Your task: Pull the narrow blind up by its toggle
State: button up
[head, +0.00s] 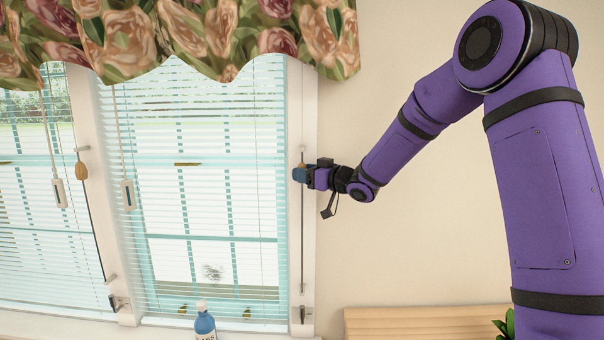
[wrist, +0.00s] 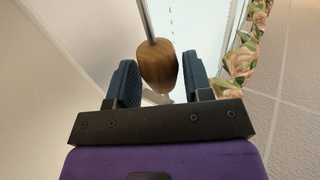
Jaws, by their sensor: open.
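A brown wooden toggle (wrist: 157,66) on a thin rod or cord hangs between the two fingers of my gripper (wrist: 158,84) in the wrist view. The fingers are open, with a visible gap on each side of the toggle. In the head view my gripper (head: 299,174) is at the right window post, and only the toggle's top (head: 301,164) shows above it. The slatted white blind (head: 210,215) is down over the window left of the post. Another wooden toggle (head: 81,170) hangs on the post to the left, beside a second lowered blind (head: 35,240), cut off by the frame.
A floral valance (head: 220,35) hangs across the window tops. Two white cord pulls (head: 59,192) (head: 128,195) hang before the blinds. A blue bottle (head: 205,325) stands at the sill. A wooden slatted piece (head: 425,322) is low at right. The wall right of the window is bare.

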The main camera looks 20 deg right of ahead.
aim_at(302, 292)
jog(key=shift+w+a, duration=0.35)
jog(key=shift+w, duration=0.05)
grip_shut()
notch_tip(302, 292, down, 35)
jog(key=shift+s+f, duration=0.1)
jog(key=shift+f, duration=0.2)
grip_release()
jog(key=shift+f, duration=0.1)
